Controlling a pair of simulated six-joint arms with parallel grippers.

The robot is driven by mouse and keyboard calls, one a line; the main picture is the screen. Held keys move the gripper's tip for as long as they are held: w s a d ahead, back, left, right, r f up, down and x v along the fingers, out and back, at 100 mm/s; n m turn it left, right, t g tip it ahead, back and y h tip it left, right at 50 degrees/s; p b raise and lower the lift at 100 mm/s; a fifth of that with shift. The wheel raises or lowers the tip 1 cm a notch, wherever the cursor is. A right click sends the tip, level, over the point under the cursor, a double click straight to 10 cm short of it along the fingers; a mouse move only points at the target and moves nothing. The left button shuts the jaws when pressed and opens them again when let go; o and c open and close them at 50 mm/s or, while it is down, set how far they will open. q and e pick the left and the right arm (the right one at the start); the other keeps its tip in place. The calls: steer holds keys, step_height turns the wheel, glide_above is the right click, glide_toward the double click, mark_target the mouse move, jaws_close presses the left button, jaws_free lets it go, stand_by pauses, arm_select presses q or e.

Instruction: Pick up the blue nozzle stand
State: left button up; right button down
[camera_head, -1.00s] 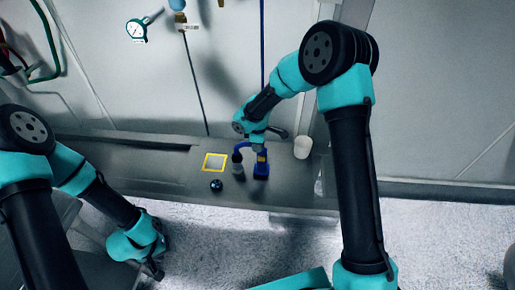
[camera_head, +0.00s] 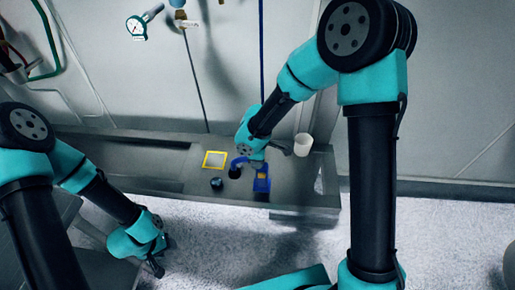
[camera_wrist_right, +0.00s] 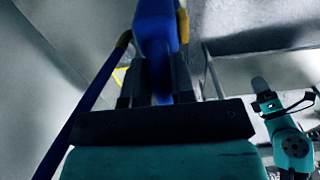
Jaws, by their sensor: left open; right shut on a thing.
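The blue nozzle stand (camera_head: 262,184) is at the right gripper, over the front part of the bench. In the right wrist view its blue body (camera_wrist_right: 155,30) runs up between the two dark fingers. My right gripper (camera_head: 258,165) is shut on the stand; my own arm hides part of the grip in the head view. The stand's blue arm reaches left to a dark nozzle (camera_head: 235,172). I cannot tell how far its base is from the bench. My left gripper (camera_head: 157,264) is open and empty, low at the left, away from the stand.
A yellow-edged square (camera_head: 214,159) lies on the grey bench (camera_head: 190,180), left of the stand. A small dark round object (camera_head: 216,184) sits in front of it. A white cup (camera_head: 303,144) stands at the right. The wall rises behind the bench.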

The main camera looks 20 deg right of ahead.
steer(key=s, duration=0.1)
steer(key=s+a, duration=0.1)
steer(key=s, duration=0.2)
steer(key=shift+s+a+r, duration=0.2)
steer(key=shift+s+r, duration=0.05)
steer(key=shift+s, duration=0.05)
